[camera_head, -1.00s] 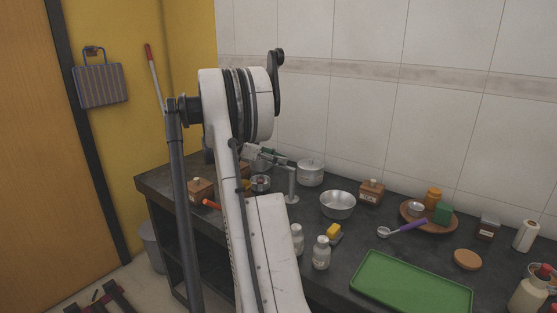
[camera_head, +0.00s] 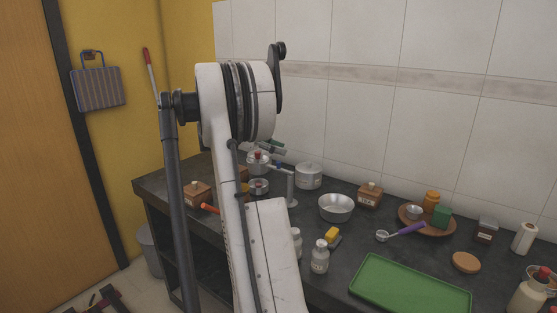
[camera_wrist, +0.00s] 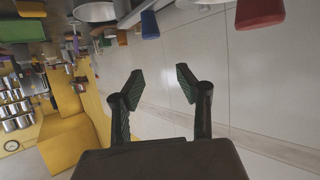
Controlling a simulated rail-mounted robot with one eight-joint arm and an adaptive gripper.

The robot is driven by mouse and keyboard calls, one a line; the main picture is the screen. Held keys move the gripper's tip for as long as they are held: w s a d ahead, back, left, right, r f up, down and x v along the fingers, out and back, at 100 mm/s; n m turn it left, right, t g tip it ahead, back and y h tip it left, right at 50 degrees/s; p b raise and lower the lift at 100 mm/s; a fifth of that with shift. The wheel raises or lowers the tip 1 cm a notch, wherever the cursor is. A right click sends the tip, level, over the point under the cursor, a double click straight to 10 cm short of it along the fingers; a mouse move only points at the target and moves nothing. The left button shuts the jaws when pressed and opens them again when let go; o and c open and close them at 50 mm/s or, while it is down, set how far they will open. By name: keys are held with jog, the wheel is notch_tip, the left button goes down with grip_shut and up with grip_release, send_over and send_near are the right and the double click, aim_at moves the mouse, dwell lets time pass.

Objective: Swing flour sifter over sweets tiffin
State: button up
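A lidded steel canister (camera_head: 308,176) stands at the back of the dark counter. A second steel canister with a red knob (camera_head: 258,162) stands farther left. A metal post (camera_head: 291,188) between them carries a sideways arm with a blue part (camera_head: 281,166); this may be the flour sifter, but its head is not clear. A small round steel tin (camera_head: 259,187) sits in front. I cannot tell which vessel is the sweets tiffin. My gripper (camera_wrist: 155,82) is open and empty. In the head view it is partly hidden behind my arm, above the post. A blue part (camera_wrist: 150,25) shows beyond its fingers.
An open steel bowl (camera_head: 337,208), brown box jars (camera_head: 370,195) and white bottles (camera_head: 320,258) stand nearby. A green tray (camera_head: 410,289) lies at the front right. The tiled wall (camera_head: 350,120) is close behind.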

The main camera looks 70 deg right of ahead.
jog(key=shift+r, duration=2.3)
jog(key=shift+w+a, duration=0.2)
jog(key=w+a+r+n+t+p, duration=0.1)
jog(key=w+a+n+t, duration=0.35)
jog(key=a, duration=0.55)
jog(key=w+a+n+t+h+p, duration=0.1)
jog(key=w+a+n+t, duration=0.25)
jog(key=a+n, duration=0.45)
jog(key=w+a+r+n+t+p, duration=0.1)
jog(key=w+a+n+t, duration=0.3)
jog(key=a, duration=0.9)
jog(key=s+a+f+n+t+y+p, duration=0.1)
jog(key=a+n, duration=0.3)
jog(key=a, duration=0.8)
jog(key=s+a+f+n+t+y+p, duration=0.1)
jog(key=s+a+f+n+t+y, duration=0.1)
jog(key=a, duration=1)
jog(key=s+a+f+n+t+y+p, duration=0.1)
jog(key=a+f+n+t+y, duration=0.3)
jog(key=a+n, duration=0.4)
jog(key=s+a+f, duration=0.1)
jog(key=a, duration=0.3)
jog(key=shift+s+a, duration=0.35)
jog(key=shift+a, duration=0.05)
